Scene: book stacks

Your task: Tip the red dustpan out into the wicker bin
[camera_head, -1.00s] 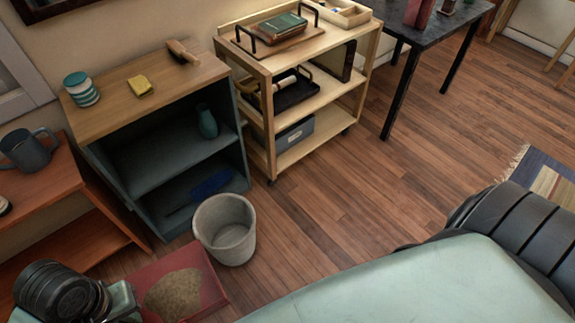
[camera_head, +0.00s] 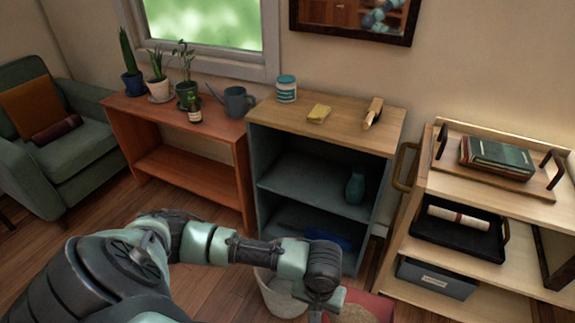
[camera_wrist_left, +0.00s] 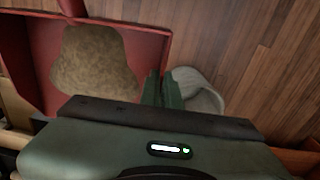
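The red dustpan (camera_head: 384,306) is at the bottom of the head view, with a brown heap of debris (camera_head: 352,314) in it. It fills the left of the left wrist view (camera_wrist_left: 30,60), where the heap (camera_wrist_left: 95,68) lies inside the pan, which looks roughly level. My left gripper (camera_head: 318,308) has its fingers (camera_wrist_left: 161,90) close together at the pan's right rim and appears shut on it. The pale grey bin (camera_head: 280,298) is partly hidden behind my left forearm; its rim (camera_wrist_left: 205,92) shows just right of the fingers in the wrist view. My right gripper is out of view.
A teal shelf unit (camera_head: 280,220) stands behind the bin, with a teal vase (camera_head: 355,186) inside. A wooden cart (camera_head: 450,185) stands to the right. A reddish low shelf (camera_head: 190,165) with plants and a green armchair (camera_head: 75,155) are left. Wood floor (camera_wrist_left: 255,60) is clear beyond the bin.

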